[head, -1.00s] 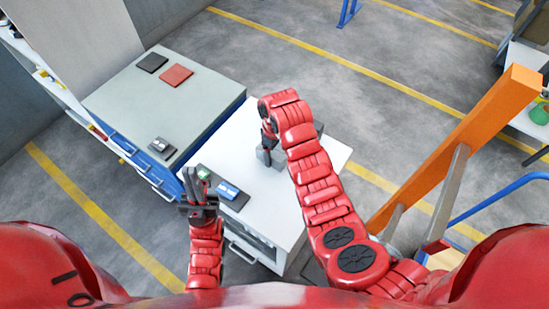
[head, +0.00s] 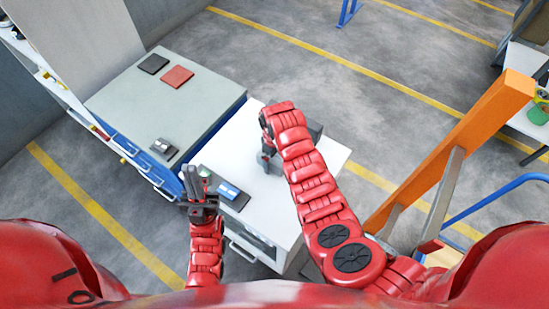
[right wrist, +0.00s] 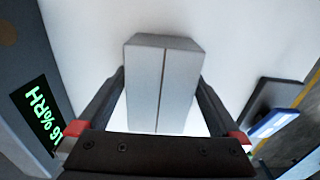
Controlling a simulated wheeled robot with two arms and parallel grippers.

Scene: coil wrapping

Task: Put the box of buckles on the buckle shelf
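The box of buckles appears to be the light grey box with a seam down its middle (right wrist: 160,90), in the right wrist view. My right gripper (right wrist: 162,78) has one finger along each side of it, and both fingers seem to touch it. Whether the box is lifted cannot be told. My left gripper (head: 199,186) is at the cabinet's left edge, with nothing seen in it; its finger gap is unclear. No shelf can be picked out surely as the buckle shelf.
The white cabinet top (head: 312,172) carries a dark device with a blue-white label (head: 230,194). A dark panel with green digits (right wrist: 45,115) is close beside the right gripper. A grey-topped blue cabinet (head: 200,100) stands left; an orange post (head: 455,145) stands right.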

